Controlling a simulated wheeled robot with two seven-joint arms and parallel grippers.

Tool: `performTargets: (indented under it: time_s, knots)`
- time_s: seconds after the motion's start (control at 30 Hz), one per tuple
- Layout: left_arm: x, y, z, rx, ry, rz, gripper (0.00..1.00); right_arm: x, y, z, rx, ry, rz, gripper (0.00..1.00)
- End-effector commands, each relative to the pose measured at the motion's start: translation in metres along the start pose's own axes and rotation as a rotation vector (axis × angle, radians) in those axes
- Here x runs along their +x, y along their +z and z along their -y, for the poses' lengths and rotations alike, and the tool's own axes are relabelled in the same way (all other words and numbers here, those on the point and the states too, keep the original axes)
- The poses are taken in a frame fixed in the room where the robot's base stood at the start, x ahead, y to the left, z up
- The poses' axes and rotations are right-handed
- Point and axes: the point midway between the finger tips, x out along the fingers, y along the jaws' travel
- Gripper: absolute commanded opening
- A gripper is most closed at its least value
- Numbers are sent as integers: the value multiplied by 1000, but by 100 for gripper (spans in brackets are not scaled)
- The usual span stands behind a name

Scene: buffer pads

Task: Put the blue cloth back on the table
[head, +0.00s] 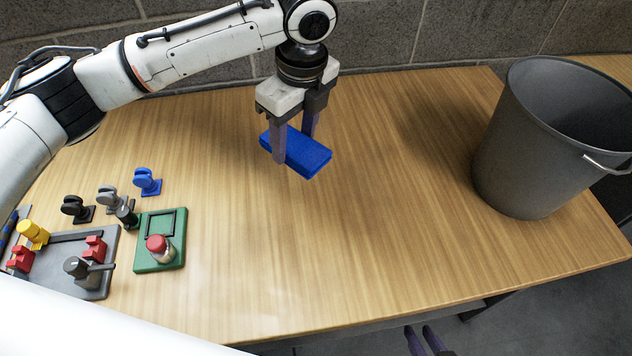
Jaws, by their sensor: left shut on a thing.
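The blue cloth (310,156) is a folded, flat blue block near the back middle of the wooden table (330,260). My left gripper (295,148) points down over it, one finger on its near side and one on its far side, and is shut on it. The cloth is slightly tilted in the picture; I cannot tell clearly whether its underside touches the table. My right gripper (423,332) shows only its two dark fingertips at the bottom edge, below the table's front edge. They hold nothing visible, and their opening is unclear.
A grey bucket (530,150) with a metal handle stands at the table's right end. At the left are a grey plate with clamps (95,285), a green base with a red knob (175,262), and small black, grey and blue clamps (146,180). The table's middle is clear.

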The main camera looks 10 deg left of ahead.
Motion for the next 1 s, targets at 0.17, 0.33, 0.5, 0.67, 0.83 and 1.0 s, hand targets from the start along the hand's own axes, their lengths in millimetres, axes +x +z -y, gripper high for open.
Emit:
performTargets:
  time_s: [0.17,0.33,0.5,0.67,0.83,1.0]
  knots:
    - [13,-6,22,424,-64,-5,29,4,-1,-1,-2,0,-9,22]
    - [23,-10,38,768,-117,-4,29,6,0,-1,-2,0,-10,22]
    - [30,-12,47,985,-151,-3,29,7,1,-1,-2,0,-10,22]
    - [39,-14,49,1065,-161,-3,29,7,1,-1,-2,0,-9,22]
    - [68,-18,49,1073,-161,-3,29,6,1,-1,-2,0,-7,22]
    - [84,-21,49,1073,-162,-3,29,5,2,-1,-1,0,-6,22]
